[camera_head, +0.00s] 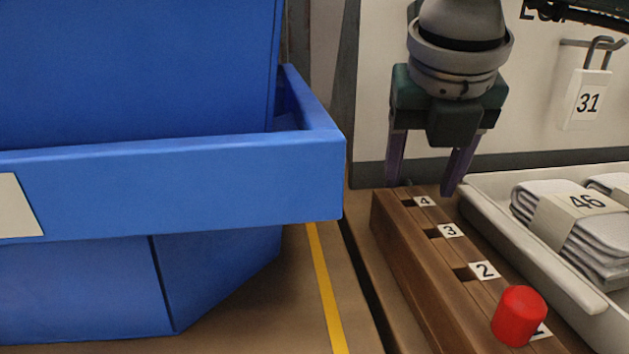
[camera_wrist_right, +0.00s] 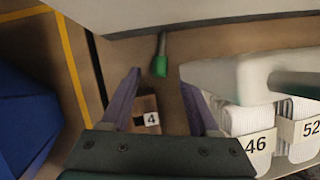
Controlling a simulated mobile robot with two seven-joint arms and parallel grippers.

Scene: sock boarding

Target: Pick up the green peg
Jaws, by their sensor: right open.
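In the right wrist view a green piece (camera_wrist_right: 160,66) sits at the end of a short grey rod that reaches out from a pale panel. It lies just beyond the gap between my right gripper's fingertips and is not held. I cannot make it out in the head view. My right gripper (camera_head: 422,190) is open and empty, with its purple fingers pointing down around the far end of the wooden block (camera_head: 400,245), near label 4. The gripper also shows in the right wrist view (camera_wrist_right: 160,80). My left gripper is not in view.
A red peg (camera_head: 518,316) stands by label 1 on the block. A pale tray (camera_head: 535,258) with banded white socks (camera_head: 575,215) lies right of it. A big blue bin (camera_head: 240,190) fills the left. A tag 31 (camera_head: 588,100) hangs on the back panel.

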